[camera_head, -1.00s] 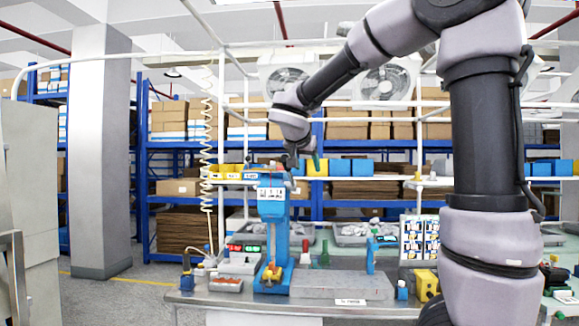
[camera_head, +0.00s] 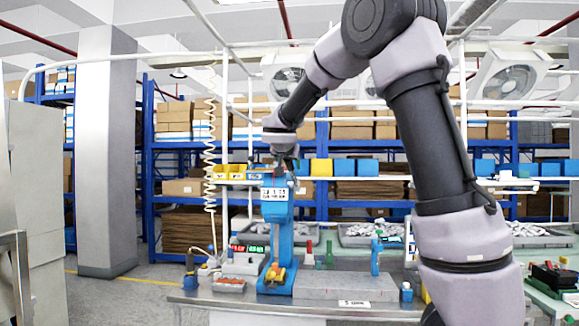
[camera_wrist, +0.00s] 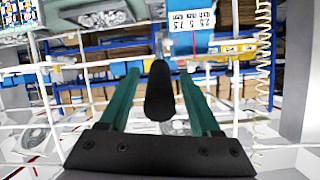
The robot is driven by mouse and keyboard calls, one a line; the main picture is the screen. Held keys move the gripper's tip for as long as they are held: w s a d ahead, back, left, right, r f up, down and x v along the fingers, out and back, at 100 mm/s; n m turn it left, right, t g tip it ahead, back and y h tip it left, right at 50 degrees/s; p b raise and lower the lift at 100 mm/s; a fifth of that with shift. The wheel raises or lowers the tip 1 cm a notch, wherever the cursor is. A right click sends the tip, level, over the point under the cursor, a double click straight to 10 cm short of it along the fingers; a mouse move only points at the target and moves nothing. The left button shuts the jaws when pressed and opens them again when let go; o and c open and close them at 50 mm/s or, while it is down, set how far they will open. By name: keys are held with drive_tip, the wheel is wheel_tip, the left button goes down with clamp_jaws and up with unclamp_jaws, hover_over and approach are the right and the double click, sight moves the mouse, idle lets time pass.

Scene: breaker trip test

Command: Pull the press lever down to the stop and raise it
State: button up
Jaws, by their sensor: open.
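The blue press (camera_head: 280,235) stands upright on the metal bench, with a white numbered label on its head. Its blue head and label also show at the top of the wrist view (camera_wrist: 191,42). The black press lever (camera_wrist: 160,92) has a rounded end and lies between the two green fingers of my gripper (camera_wrist: 158,74). The fingers are open, with a visible gap on both sides of the lever. In the head view my gripper (camera_head: 288,163) is just above the press head, and the lever is hard to make out there.
An orange-yellow part (camera_head: 275,273) sits at the press base. A coiled hose (camera_head: 211,160) hangs left of the press. The grey plate (camera_head: 335,286) on the bench is clear.

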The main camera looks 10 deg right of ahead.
drive_tip(key=shift+x, duration=0.8)
clamp_jaws()
idle(0.9)
